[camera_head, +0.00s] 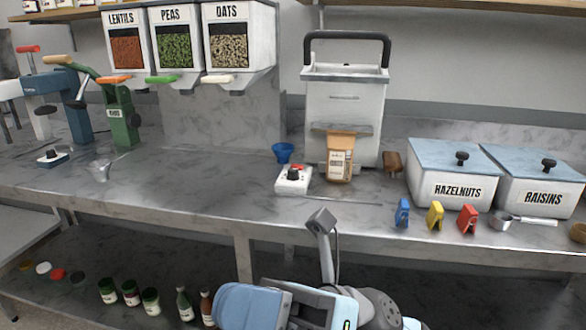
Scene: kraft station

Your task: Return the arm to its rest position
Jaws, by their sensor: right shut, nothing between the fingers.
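My right arm comes in at the bottom centre of the head view, in blue, white and grey. My right gripper (312,303) is low in front of the counter (200,205), near the bottom edge of the picture. It is shut and empty, and touches no object that I can see. Its fingertips are hard to make out among the arm parts. My left arm and gripper are not in view.
On the counter stand a brown labelled bag (340,164), a white scale-like device (293,180), coloured clips (435,216) and white bins (450,187). Jars and bottles (150,300) stand on the lower shelf.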

